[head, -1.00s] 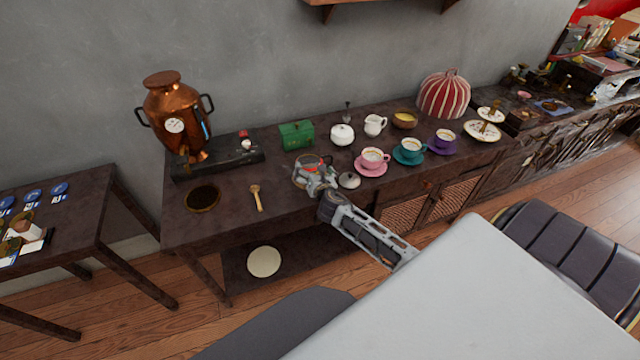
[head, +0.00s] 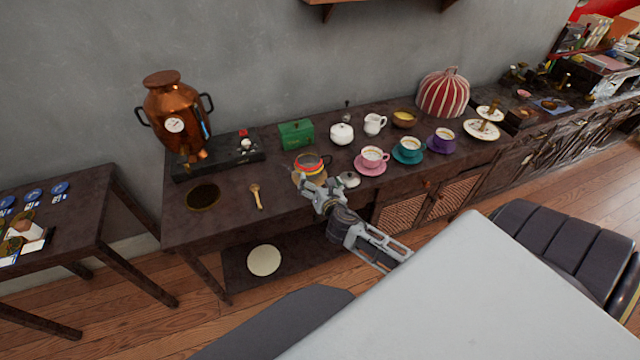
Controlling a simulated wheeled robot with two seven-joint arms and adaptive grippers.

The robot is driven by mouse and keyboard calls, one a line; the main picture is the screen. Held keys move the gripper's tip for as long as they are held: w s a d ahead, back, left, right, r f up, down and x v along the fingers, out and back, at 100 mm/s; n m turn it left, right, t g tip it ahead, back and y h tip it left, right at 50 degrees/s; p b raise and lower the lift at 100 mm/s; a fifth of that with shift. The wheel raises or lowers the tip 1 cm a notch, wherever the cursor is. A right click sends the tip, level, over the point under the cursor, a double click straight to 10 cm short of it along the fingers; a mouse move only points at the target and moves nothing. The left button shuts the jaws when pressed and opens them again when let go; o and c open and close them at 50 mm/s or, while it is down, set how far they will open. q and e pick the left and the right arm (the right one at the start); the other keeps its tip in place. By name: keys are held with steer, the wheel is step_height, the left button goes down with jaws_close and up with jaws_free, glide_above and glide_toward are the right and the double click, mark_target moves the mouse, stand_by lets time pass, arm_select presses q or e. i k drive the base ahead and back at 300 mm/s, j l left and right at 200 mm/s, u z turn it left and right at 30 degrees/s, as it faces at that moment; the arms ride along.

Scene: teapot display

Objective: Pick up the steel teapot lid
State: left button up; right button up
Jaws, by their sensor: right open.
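The steel teapot lid (head: 350,180), a small grey dome with a dark knob, lies on the dark sideboard near its front edge. My right gripper (head: 311,184) is open and empty at the front edge, just left of the lid and apart from it. A shiny pot (head: 309,164) with a dark handle and red and yellow reflections stands right behind the gripper, which partly hides its base. Whether the fingers touch the pot is too small to tell. My left gripper is not in view.
On the sideboard (head: 232,205), a pink cup and saucer (head: 370,169) stand close right of the lid. A white sugar bowl (head: 342,135) and green box (head: 296,133) stand behind. A wooden spoon (head: 256,197) and copper urn (head: 172,110) are to the left.

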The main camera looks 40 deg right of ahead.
mark_target(352, 179)
steer(key=z, duration=1.4)
